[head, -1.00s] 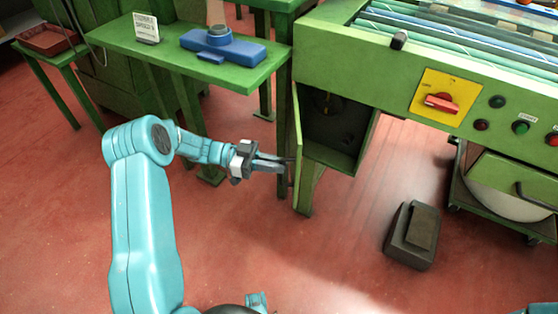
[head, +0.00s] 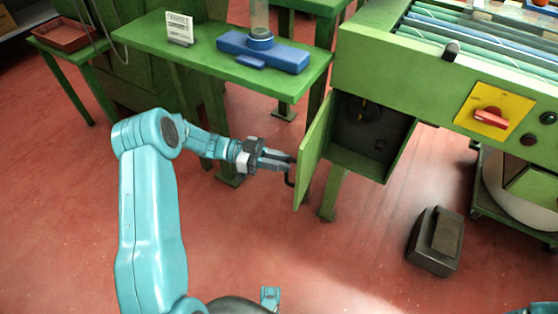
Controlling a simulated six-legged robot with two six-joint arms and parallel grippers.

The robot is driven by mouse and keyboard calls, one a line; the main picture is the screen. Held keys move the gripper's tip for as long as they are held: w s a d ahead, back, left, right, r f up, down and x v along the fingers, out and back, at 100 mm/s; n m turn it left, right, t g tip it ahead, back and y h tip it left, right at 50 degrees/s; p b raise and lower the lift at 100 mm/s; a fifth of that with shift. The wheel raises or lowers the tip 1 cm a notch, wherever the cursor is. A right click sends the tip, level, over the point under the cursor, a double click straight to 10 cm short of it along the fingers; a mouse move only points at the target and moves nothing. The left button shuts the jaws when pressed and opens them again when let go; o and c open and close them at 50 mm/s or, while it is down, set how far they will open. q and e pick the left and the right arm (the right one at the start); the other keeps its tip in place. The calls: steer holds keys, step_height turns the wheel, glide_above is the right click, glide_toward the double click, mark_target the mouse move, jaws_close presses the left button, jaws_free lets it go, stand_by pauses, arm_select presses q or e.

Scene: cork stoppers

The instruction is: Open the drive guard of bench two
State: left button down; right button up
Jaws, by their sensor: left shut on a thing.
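The drive guard (head: 313,152) is a green hinged panel at the left end of the green bench (head: 400,75). It stands swung out to the left, and the dark housing (head: 368,135) behind it is exposed, with round parts dimly visible inside. A dark handle (head: 289,180) sits on the guard's outer face. My left gripper (head: 287,161) comes from the left and is shut on this handle; its fingertips partly hide the grip. My right gripper does not show.
A green side table (head: 150,40) with a blue device (head: 285,57) and a label card (head: 180,28) stands behind my left arm. A dark pedal-like box (head: 435,241) is on the red floor at right.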

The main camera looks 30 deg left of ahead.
arm_select(q)
steer(key=shift+w+a+r+t, duration=0.3)
steer(key=shift+w+a, duration=0.15)
steer(key=shift+w, duration=0.15)
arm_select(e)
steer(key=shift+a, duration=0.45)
arm_select(q)
steer(key=c, duration=1.4)
jaws_free()
steer(key=shift+o, duration=1.2)
steer(key=shift+w+d+f, duration=0.1)
steer(key=shift+w+f, duration=0.05)
steer(key=shift+f, duration=0.1)
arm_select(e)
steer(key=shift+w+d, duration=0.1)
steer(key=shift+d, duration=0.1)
arm_select(q)
steer(key=shift+s, duration=0.2)
steer(key=p+v, duration=0.1)
steer(key=v, duration=1.5)
steer(key=shift+a, duration=0.2)
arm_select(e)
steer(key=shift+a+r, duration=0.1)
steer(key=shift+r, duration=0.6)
